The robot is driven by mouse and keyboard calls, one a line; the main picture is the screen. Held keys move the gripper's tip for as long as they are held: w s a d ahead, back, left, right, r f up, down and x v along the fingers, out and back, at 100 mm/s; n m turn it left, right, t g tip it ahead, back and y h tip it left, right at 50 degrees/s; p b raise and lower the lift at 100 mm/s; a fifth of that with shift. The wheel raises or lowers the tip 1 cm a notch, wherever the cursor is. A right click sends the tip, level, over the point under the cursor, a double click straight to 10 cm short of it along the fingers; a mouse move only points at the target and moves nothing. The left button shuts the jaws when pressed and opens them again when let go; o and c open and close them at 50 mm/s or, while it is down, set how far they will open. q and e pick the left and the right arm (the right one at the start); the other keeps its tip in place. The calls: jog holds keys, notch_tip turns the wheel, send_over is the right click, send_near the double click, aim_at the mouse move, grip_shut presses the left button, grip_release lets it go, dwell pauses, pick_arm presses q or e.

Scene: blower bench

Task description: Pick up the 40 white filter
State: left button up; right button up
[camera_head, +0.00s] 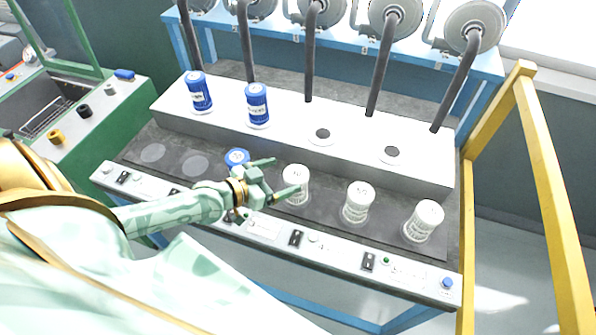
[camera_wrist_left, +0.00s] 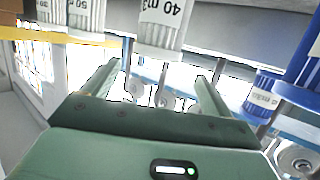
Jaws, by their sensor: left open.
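The 40 white filter is a ribbed white cylinder whose "40 m3" label is readable in the left wrist view (camera_wrist_left: 162,22). It appears to be the leftmost white filter (camera_head: 295,177) in the head view, standing upright on the dark strip of the bench. My left gripper (camera_head: 285,174) is open and empty, with its fingers pointing right towards this filter. In the left wrist view its fingertips (camera_wrist_left: 158,70) are spread, and the filter is beyond the gap between them. One finger overlaps the filter's edge in the head view; contact cannot be told. My right gripper is not in view.
Two more white filters (camera_head: 357,203) (camera_head: 424,221) stand to the right. A blue filter (camera_head: 237,157) is close behind my left gripper. Two blue filters (camera_head: 200,92) (camera_head: 257,105) stand on the raised white ledge (camera_head: 350,150). A yellow frame (camera_head: 548,190) borders the right side.

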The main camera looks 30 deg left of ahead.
aim_at(299, 172)
pick_arm(q)
jog(key=shift+x, duration=0.85)
jog(key=shift+w+d+f, duration=0.15)
jog(key=shift+w+f, duration=0.1)
jog(key=shift+w, duration=0.15)
jog(key=w, duration=0.1)
jog(key=w+d+f+b, duration=0.1)
jog(key=w+f, duration=0.1)
jog(key=shift+d+b, duration=0.35)
jog(key=shift+b, duration=0.05)
jog(key=shift+w+d, duration=0.2)
jog(key=shift+w, duration=0.3)
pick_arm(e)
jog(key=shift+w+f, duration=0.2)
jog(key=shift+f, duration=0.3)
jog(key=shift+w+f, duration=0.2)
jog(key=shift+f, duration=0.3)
pick_arm(q)
jog(key=shift+s, duration=0.1)
jog(key=c, duration=1.2)
jog(key=shift+r, duration=0.1)
